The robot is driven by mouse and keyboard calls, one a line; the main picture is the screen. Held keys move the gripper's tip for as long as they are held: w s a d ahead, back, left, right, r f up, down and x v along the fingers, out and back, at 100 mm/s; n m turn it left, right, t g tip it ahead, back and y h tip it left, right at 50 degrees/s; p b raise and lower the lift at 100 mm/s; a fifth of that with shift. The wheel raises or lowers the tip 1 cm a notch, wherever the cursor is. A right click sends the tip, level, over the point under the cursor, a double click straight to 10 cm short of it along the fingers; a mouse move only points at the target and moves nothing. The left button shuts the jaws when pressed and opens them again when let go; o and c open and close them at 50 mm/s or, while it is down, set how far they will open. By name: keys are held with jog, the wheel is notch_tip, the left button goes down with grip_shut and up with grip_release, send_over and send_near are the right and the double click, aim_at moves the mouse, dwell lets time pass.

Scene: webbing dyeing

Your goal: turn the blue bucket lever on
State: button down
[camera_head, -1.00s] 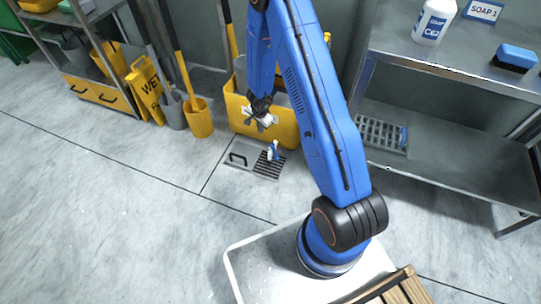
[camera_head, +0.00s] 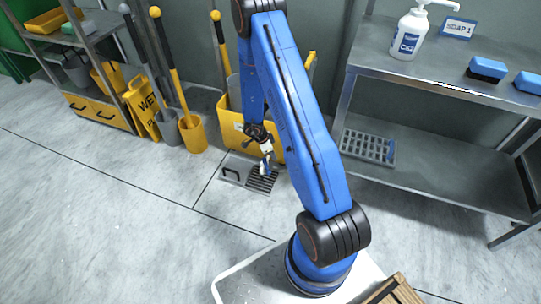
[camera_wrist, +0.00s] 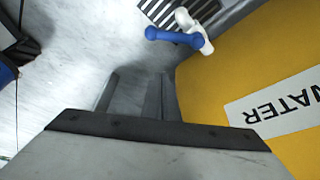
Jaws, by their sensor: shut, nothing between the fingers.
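A blue lever (camera_wrist: 174,37) with a white mount (camera_wrist: 194,28) is at the top of the wrist view, beside the yellow bucket (camera_wrist: 225,70) with a WATER label. In the head view, the lever (camera_head: 265,169) shows as a small blue patch low at the front of the bucket (camera_head: 232,122), over the floor grate. My gripper (camera_head: 265,148) points down just in front of the bucket. My gripper (camera_wrist: 138,82) is shut and empty in the wrist view, and a gap shows in the picture between its fingertips and the lever. The head view does not make contact clear.
A floor grate (camera_head: 258,183) lies below the lever. A metal shelf (camera_head: 440,172) stands to the right, with a soap bottle (camera_head: 408,42) on top. The floor in front is clear.

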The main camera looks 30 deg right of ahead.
aim_at(266, 166)
notch_tip(266, 166, down, 7)
jog(key=a, duration=0.1)
jog(key=shift+w+a, duration=0.25)
jog(key=shift+a, duration=0.05)
dwell(0.5)
